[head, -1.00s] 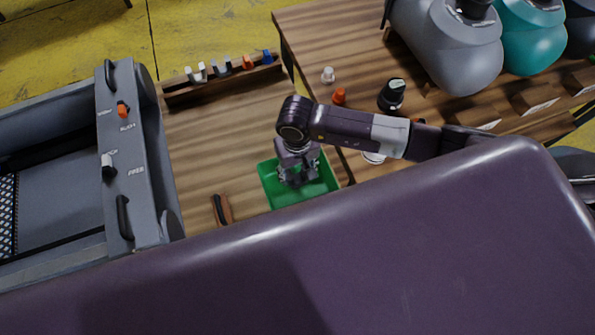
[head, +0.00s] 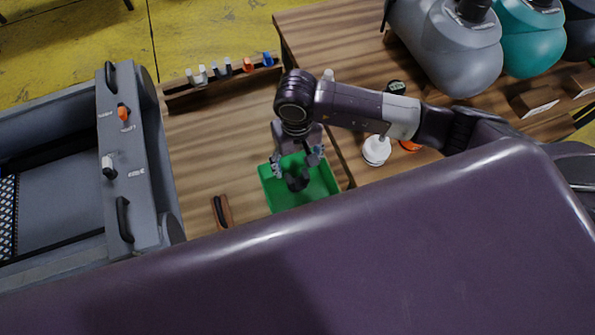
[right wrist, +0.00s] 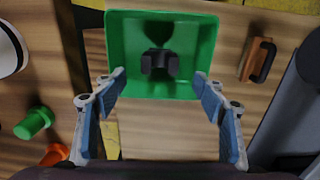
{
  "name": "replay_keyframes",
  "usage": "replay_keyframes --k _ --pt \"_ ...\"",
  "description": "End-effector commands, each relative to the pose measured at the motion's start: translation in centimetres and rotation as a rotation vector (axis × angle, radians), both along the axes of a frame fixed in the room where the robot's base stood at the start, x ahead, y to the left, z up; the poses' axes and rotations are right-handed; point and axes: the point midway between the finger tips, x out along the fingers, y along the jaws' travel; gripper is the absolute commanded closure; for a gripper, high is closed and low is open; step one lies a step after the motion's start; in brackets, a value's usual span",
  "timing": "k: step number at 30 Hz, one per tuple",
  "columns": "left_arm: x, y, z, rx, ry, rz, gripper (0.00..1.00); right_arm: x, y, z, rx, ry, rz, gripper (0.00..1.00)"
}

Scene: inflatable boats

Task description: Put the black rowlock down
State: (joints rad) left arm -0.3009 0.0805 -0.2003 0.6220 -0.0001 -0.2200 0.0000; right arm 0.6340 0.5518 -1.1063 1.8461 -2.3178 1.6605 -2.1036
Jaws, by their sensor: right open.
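The black rowlock (head: 297,183) is in the green tray (head: 325,187). In the right wrist view the rowlock (right wrist: 159,64) sits near the middle of the tray floor (right wrist: 120,45), its forked end toward my gripper. My right gripper (head: 298,163) is over the tray with its fingers spread. In the right wrist view its blue-padded fingers are to either side and short of the rowlock, with clear gaps, and hold nothing. My left gripper is not in view.
A rack (head: 225,84) with several coloured rowlocks stands at the back. A white round object (head: 376,150) and large bottle-like forms (head: 450,50) are at the right.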

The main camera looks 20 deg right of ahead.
Motion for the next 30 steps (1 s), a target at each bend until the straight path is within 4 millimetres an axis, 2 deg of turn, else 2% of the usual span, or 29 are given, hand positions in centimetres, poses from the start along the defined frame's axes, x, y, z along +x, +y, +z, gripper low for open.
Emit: replay_keyframes --k 1,6,10,15,30 --pt "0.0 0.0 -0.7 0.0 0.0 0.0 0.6 0.2 -0.1 0.9 -0.001 -0.006 0.002 0.35" --pt "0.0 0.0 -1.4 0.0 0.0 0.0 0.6 0.2 0.0 4.0 0.0 -0.004 0.001 0.35" --pt "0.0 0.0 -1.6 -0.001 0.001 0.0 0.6 0.2 0.0 5.3 0.0 -0.001 0.0 0.35" --pt "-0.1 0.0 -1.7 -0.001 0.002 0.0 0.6 0.1 0.0 5.8 -0.001 0.001 -0.001 0.35" --pt "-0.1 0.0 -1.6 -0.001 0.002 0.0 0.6 0.1 0.0 5.8 0.0 0.001 -0.001 0.35"
